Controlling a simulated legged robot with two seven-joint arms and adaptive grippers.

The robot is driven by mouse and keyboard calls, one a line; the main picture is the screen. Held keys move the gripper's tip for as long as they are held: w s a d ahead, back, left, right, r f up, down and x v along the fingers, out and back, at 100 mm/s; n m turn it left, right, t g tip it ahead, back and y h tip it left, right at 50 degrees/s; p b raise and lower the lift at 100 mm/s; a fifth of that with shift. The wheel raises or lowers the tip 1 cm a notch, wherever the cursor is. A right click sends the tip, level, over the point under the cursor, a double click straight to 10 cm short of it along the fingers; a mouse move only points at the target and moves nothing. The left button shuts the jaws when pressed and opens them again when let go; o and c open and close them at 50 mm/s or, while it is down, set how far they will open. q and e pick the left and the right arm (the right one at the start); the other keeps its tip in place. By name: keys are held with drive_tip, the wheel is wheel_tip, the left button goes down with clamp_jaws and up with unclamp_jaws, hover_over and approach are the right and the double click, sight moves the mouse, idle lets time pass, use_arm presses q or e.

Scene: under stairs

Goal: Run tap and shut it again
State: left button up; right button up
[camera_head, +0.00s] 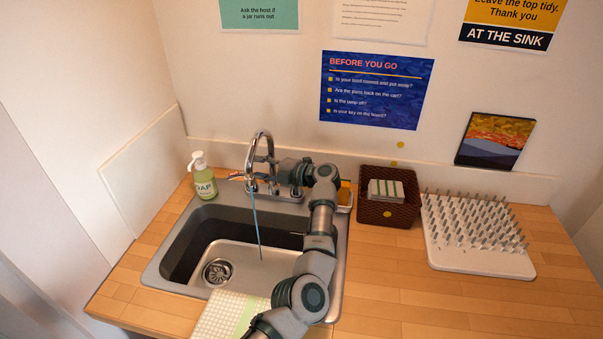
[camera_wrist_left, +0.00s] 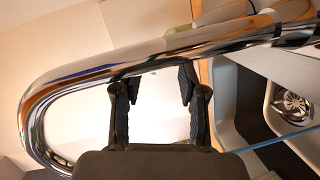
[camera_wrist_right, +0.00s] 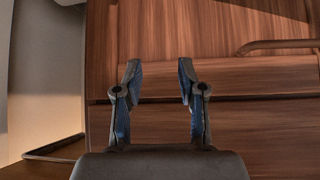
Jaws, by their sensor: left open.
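The chrome tap (camera_head: 262,140) stands at the back of the steel sink (camera_head: 170,245). A thin blue stream of water (camera_head: 257,225) falls from its spout into the basin; it also shows in the left wrist view (camera_wrist_left: 285,140). A tap lever (camera_head: 236,177) shows left of the spout. My left gripper (camera_head: 262,159) reaches in from the right, close to the spout. In the left wrist view the gripper (camera_wrist_left: 155,85) is open, with the curved spout (camera_wrist_left: 150,55) across its fingertips; contact is unclear. My right gripper (camera_wrist_right: 158,80) is open and empty before a wooden cabinet front (camera_wrist_right: 220,75).
A soap bottle (camera_head: 203,178) stands left of the sink. A brown basket (camera_head: 388,214) and a white peg rack (camera_head: 475,262) stand to the right. A checked cloth (camera_head: 225,318) lies at the sink's front edge. The counter (camera_head: 400,290) is clear at the front right.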

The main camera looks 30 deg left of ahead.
use_arm(q)
drive_tip(key=w+d+r+b, duration=0.1)
drive_tip(key=d+b, duration=0.5)
drive_tip(key=d, duration=0.6)
drive_tip(key=shift+w+d+r, duration=0.2)
drive_tip(key=shift+w+d, duration=0.05)
drive_tip(key=shift+w, duration=0.4)
use_arm(e)
drive_tip(key=w+a+r+t+y, duration=0.1)
drive_tip(key=w+a+r+t, duration=0.1)
drive_tip(key=r+t, duration=0.4)
drive_tip(key=w+a+r+t+y, duration=0.1)
drive_tip(key=w+r+t+y, duration=0.1)
drive_tip(key=w+r+t, duration=0.2)
drive_tip(key=shift+w+a+r+t+y, duration=0.2)
drive_tip(key=shift+a+r+t+y, duration=0.15)
drive_tip(key=shift+r+t, duration=1.5)
drive_tip(key=shift+r+g, duration=0.45)
use_arm(q)
drive_tip(key=shift+f, duration=0.1)
